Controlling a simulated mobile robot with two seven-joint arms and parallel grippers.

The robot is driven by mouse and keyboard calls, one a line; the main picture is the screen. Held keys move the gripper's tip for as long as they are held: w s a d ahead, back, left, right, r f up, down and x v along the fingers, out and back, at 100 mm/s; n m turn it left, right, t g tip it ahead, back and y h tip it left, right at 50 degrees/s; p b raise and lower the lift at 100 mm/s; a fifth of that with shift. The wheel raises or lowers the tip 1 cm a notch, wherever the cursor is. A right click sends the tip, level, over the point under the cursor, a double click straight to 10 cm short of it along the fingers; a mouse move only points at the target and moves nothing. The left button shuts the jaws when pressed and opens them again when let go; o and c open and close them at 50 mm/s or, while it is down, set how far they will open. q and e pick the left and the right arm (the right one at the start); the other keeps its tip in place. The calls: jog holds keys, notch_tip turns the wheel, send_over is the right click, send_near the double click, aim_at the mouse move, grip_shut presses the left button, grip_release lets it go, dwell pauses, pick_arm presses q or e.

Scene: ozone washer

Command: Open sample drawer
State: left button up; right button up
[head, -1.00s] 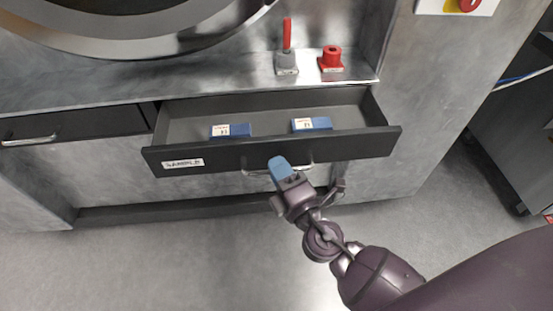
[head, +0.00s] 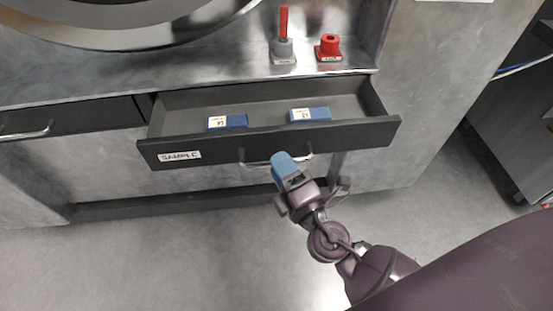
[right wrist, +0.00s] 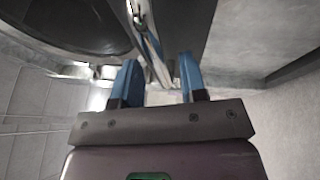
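The sample drawer (head: 270,142), a dark drawer with a white SAMPLE label (head: 180,156), stands pulled out from the grey metal cabinet. Two blue boxes (head: 228,121) (head: 310,114) with white labels sit inside. Its silver bar handle (head: 302,158) is on the front. My right gripper (head: 283,163) is at the handle, with its blue fingertip overlapping the bar in the head view. In the right wrist view the two blue fingers (right wrist: 160,80) stand apart, with the silver handle (right wrist: 150,45) ahead of the gap. Contact cannot be told. My left gripper is not in view.
A closed drawer with a silver handle (head: 28,133) is at the left. A grey holder with a red stick (head: 283,45) and a red knob-like part (head: 328,47) stand on the ledge above. The floor (head: 170,255) in front is clear.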

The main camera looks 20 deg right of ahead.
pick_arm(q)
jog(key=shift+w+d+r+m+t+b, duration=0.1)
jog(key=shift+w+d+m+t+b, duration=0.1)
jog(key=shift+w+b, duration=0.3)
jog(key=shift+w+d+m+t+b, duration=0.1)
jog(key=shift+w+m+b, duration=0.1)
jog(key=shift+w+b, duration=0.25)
pick_arm(e)
jog(key=v, duration=0.9)
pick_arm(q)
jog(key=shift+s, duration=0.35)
pick_arm(e)
jog(key=shift+f, duration=0.1)
